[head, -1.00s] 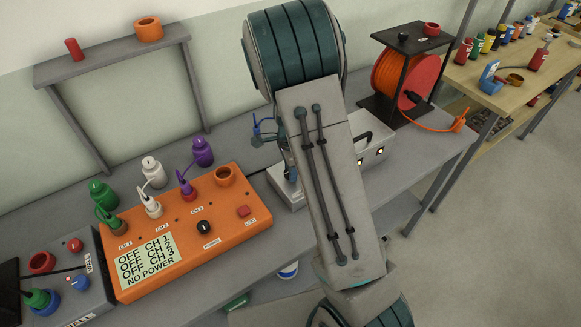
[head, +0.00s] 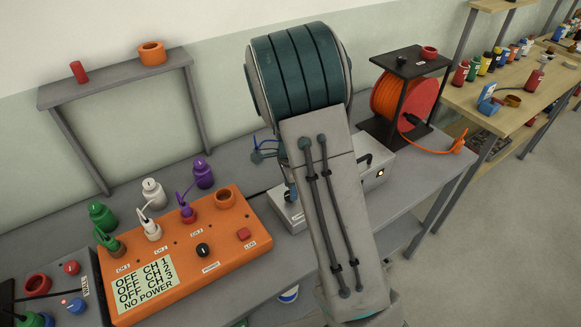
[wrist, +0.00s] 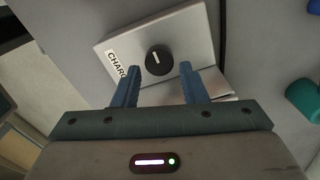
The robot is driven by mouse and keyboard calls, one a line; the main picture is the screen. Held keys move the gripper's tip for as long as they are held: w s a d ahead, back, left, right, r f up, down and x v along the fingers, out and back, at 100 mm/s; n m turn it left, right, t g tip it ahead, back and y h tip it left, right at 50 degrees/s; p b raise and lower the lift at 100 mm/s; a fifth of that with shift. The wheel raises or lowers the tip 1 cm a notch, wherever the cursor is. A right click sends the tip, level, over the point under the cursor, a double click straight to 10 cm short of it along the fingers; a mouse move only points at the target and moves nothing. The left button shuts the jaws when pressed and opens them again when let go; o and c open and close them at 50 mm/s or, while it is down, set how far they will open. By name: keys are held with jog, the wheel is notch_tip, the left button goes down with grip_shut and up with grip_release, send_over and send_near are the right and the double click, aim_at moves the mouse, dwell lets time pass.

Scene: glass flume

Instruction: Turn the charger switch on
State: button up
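In the wrist view, the charger switch is a round black knob (wrist: 158,60) with a white mark, on a light plate (wrist: 190,38) lettered "CHARG…"; the rest of the word is hidden behind a finger. My gripper (wrist: 158,72) is open, its two blue fingers apart on either side of the knob's near edge. I cannot tell whether they touch the plate. In the head view, my arm covers most of the light grey charger box (head: 291,214), and a blue finger shows beside it.
An orange control box (head: 190,262) reading "NO POWER" stands left of the charger, with green, white and purple plugs. Behind my arm are a pale case (head: 378,160) and an orange cable reel (head: 392,95). A grey shelf frame (head: 115,82) stands at the back left.

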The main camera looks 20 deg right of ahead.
notch_tip(320, 180, up, 12)
jog(key=shift+f+b, duration=0.15)
jog(key=shift+b, duration=0.15)
dwell(0.3)
jog(key=s+r+n+t, duration=0.1)
jog(key=s+r+n, duration=0.2)
jog(key=s+n, duration=0.6)
jog(key=s+r+n+t, duration=0.2)
jog(key=s+r+n, duration=0.2)
jog(key=s+n, duration=0.4)
jog(key=s, duration=0.4)
jog(key=shift+s+a+n, duration=0.3)
jog(key=shift+a+n, duration=0.1)
jog(key=shift+a, duration=0.1)
